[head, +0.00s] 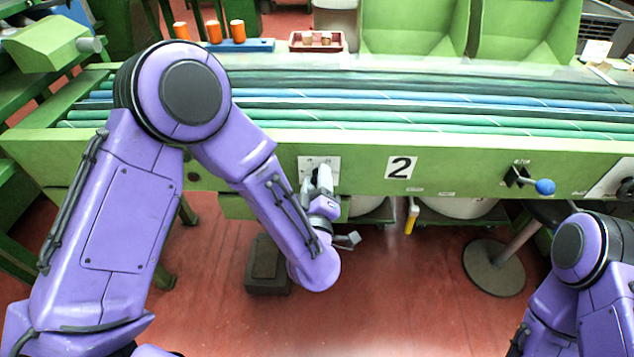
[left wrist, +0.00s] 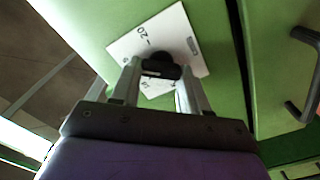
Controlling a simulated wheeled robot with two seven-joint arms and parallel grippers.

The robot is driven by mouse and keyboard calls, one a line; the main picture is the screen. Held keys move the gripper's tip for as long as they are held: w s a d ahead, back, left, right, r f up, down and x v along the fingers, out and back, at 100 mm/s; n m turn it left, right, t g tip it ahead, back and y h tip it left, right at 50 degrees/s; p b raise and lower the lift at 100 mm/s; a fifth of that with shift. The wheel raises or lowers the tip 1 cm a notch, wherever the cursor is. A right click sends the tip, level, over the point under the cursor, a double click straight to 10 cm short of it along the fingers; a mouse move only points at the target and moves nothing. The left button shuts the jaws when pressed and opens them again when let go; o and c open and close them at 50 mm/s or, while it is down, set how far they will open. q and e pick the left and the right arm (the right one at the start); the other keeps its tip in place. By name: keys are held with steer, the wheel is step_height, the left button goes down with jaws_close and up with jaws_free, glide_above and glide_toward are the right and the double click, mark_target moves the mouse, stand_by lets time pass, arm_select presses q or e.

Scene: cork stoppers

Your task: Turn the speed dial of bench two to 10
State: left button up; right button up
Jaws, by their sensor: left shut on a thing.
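The speed dial is a black knob (left wrist: 158,66) on a white scale plate (left wrist: 185,27), where the number 20 can be read in the left wrist view. The plate (head: 306,163) also shows in the head view, on the green front of the bench (head: 450,168) marked with a 2 (head: 401,167). My left gripper (left wrist: 157,72) is shut on the knob, one finger on each side. In the head view the gripper (head: 318,178) covers most of the dial. The dial's pointer setting is hidden. My right arm is at the lower right; its gripper is out of view.
A blue-knobbed lever (head: 544,186) sticks out of the bench front to the right. A yellow-handled tool (head: 412,218) hangs below the bench. Orange spools (head: 213,32) stand on a blue strip behind the rollers. A round-based stand (head: 495,268) is on the floor.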

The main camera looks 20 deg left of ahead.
arm_select(q)
steer(key=n, duration=0.3)
steer(key=shift+f+b, duration=0.15)
steer(key=shift+b, duration=0.25)
steer(key=n+b, duration=0.1)
steer(key=n, duration=0.2)
steer(key=shift+f+n, duration=0.15)
steer(key=shift+n, duration=0.15)
steer(key=n+b, duration=0.3)
steer(key=n, duration=0.2)
steer(key=shift+f, duration=0.1)
steer(key=shift+n+b, duration=0.55)
steer(key=shift+n, duration=0.55)
steer(key=o, duration=1.1)
steer(key=shift+c, duration=0.2)
